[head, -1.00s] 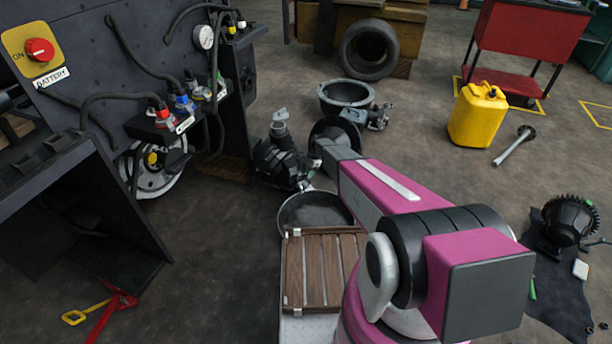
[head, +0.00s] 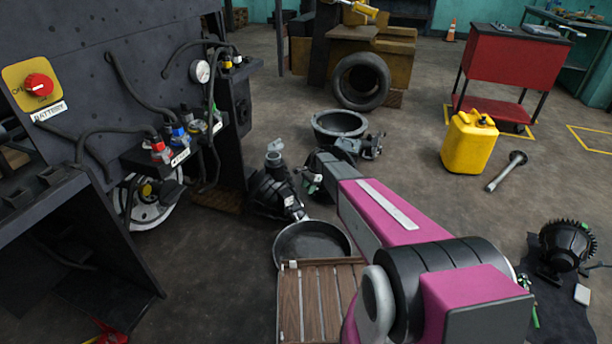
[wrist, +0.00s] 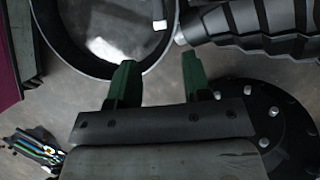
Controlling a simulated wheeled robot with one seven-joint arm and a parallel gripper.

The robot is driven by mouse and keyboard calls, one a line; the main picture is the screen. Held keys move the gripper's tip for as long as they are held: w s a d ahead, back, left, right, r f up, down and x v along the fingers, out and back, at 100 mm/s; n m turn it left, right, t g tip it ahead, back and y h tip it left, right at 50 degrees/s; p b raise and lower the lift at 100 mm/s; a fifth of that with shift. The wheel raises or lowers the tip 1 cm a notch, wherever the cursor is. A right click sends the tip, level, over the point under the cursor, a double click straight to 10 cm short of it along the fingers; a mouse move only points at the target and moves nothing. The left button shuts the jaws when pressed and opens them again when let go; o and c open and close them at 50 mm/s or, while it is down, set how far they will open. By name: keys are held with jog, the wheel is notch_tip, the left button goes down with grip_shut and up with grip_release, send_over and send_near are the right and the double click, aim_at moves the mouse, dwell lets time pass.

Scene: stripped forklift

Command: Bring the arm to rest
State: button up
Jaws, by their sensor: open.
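My pink and grey arm (head: 385,213) reaches forward over the floor, bent at a dark banded joint. My gripper (wrist: 157,75) shows in the wrist view with its two green fingers apart and nothing between them. A round dark pan (wrist: 62,32) lies beyond the fingers at the upper left, and a black ribbed part (wrist: 265,25) at the upper right. In the head view the arm's far end is beside the ribbed part (head: 268,192), behind the pan (head: 312,243); the fingers are hard to make out there.
A wooden slatted top (head: 322,300) is under the arm. The dark forklift body (head: 110,75) stands at left. A black bowl-like part (head: 339,124), a tyre (head: 362,82), a yellow can (head: 468,142) and a black gear part (head: 566,246) are on the floor. Open floor lies right of the arm.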

jog(key=s+d+r+n+h, duration=0.1)
jog(key=s+d+r+n, duration=0.3)
jog(key=s+r, duration=0.3)
jog(key=s+d+r+n+t+h, duration=0.1)
jog(key=s+d+r+n, duration=0.2)
jog(key=s+r, duration=0.5)
jog(key=s+d+r+n+t+h, duration=0.1)
jog(key=s+d+r+n, duration=0.3)
jog(key=s, duration=1.5)
notch_tip(320, 180, up, 4)
jog(key=shift+s+d+f+n+h, duration=0.2)
jog(key=shift+s+d+n+h, duration=0.15)
jog(key=shift+d+h, duration=0.2)
